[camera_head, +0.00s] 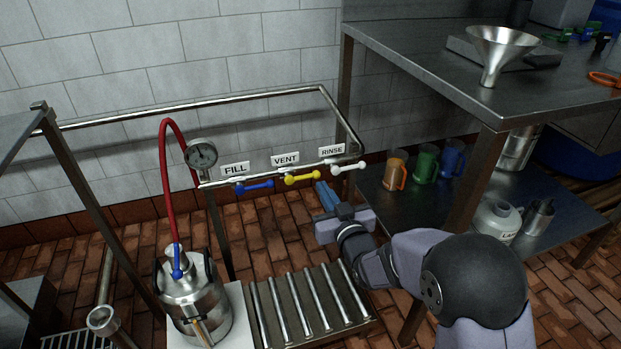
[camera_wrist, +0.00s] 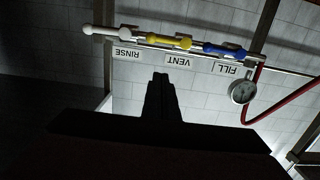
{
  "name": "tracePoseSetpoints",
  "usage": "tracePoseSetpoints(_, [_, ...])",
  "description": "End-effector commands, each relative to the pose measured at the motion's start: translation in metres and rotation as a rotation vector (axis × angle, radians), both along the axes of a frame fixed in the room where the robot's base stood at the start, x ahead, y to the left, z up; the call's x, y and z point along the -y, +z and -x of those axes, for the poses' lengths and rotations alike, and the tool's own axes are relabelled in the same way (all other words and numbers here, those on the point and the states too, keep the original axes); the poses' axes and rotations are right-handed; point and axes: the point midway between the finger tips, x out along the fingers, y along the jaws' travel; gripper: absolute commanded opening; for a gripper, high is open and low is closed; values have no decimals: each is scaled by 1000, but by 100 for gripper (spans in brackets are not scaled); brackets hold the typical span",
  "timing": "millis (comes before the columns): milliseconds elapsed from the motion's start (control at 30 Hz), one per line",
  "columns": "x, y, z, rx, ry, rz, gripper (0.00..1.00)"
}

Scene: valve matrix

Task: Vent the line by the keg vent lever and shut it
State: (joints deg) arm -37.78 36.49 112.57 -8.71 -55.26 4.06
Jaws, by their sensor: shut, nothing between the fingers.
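The yellow vent lever (camera_head: 302,178) sits on the pipe rail under the VENT label (camera_head: 285,159). It lies roughly along the pipe, between the blue FILL lever (camera_head: 254,186) and the white RINSE lever (camera_head: 348,167). The wrist view shows the scene upside down, with the yellow lever (camera_wrist: 168,41) at the top. My gripper (camera_head: 326,195) is shut and empty, just below and right of the yellow lever in the head view. In the wrist view my gripper (camera_wrist: 161,77) is a dark shape below the VENT label, apart from the lever. A steel keg (camera_head: 193,296) stands at lower left.
A pressure gauge (camera_head: 201,155) and red hose (camera_head: 166,180) are at the rail's left end. A roller rack (camera_head: 308,304) lies below. A steel table (camera_head: 430,50) with a funnel (camera_head: 499,50) is at right. Colored mugs (camera_head: 426,163) stand on its lower shelf.

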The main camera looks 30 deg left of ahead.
Motion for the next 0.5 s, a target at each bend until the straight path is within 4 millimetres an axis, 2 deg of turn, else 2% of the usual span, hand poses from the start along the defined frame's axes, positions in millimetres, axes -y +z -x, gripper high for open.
tracePoseSetpoints(133, [0,7,0,15,1,-23,0])
tracePoseSetpoints(500, [-13,4,-12,13,2,-23,0])
